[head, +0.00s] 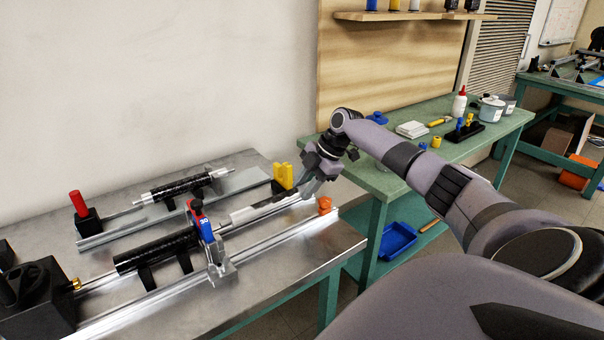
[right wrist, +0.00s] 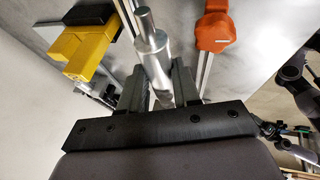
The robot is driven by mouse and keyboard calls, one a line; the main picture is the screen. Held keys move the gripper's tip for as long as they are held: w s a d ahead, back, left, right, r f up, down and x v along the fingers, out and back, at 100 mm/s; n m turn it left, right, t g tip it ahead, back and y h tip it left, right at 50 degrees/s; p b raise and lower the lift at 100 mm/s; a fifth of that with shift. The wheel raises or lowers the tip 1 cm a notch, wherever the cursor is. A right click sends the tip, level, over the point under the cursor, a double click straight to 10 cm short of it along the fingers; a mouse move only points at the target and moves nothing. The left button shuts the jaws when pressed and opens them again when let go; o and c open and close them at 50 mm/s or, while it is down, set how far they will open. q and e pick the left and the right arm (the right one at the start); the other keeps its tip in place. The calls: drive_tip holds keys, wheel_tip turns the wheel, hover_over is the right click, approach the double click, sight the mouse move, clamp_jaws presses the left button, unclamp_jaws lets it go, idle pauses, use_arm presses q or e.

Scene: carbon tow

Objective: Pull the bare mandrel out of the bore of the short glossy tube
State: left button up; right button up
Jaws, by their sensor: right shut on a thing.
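A dark glossy tube (head: 158,250) lies along the front rail in the head view, in line with a silver mandrel (head: 237,216) to its right. A blue and red clamp (head: 207,229) stands between them and hides where they meet. My right gripper (head: 311,188) is at the mandrel's right end. In the right wrist view, its fingers (right wrist: 158,88) are shut around the silver mandrel end (right wrist: 152,52), whose thinner tip sticks out beyond them. A second dark tube (head: 183,187) sits on a rod at the rear rail. My left gripper is not in view.
A yellow block (head: 283,176) stands close behind the gripper, also in the right wrist view (right wrist: 88,45). An orange knob (head: 324,205) is close in front. A black housing (head: 35,300) is at the front rail's left end. A green bench (head: 405,183) with bottles and tools stands right.

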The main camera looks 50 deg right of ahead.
drive_tip(key=shift+s+d+b, duration=0.2)
drive_tip(key=shift+d, duration=0.55)
drive_tip(key=shift+s+d+b, duration=0.15)
drive_tip(key=shift+d, duration=0.55)
